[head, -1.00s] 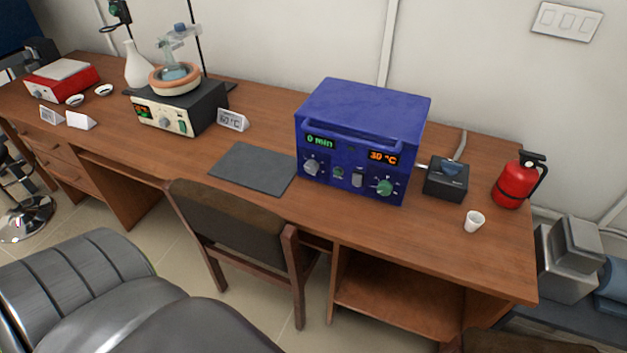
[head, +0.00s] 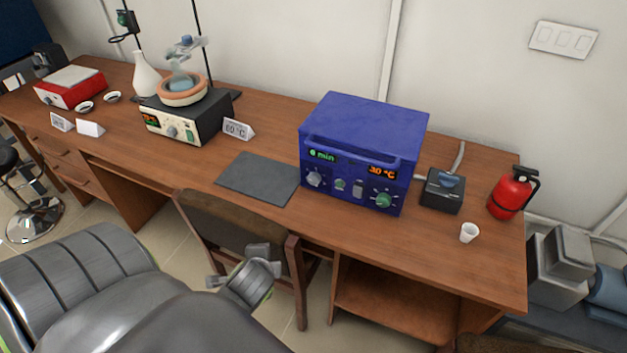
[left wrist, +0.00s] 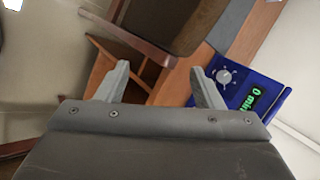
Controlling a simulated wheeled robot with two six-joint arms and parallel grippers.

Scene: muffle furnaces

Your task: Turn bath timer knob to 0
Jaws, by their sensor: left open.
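The blue box (head: 362,145) stands on the wooden desk with a green minutes display (head: 322,156) and an orange 30 °C display (head: 382,171). The minutes display reads 0 min in the left wrist view. The silver timer knob (head: 314,178) is below that display and also shows in the left wrist view (left wrist: 224,76). The exact direction of its pointer is too small to tell. My left gripper (head: 238,268) is open and empty, in front of the desk by the chair, left of and below the knob. In the left wrist view its fingers (left wrist: 160,70) are apart, short of the box.
A wooden chair (head: 230,222) stands before the desk close to my left gripper. A dark mat (head: 258,178) lies left of the box. A black device (head: 442,190), white cup (head: 469,232) and red extinguisher (head: 511,195) stand right. A heater with a bowl (head: 182,117) is further left.

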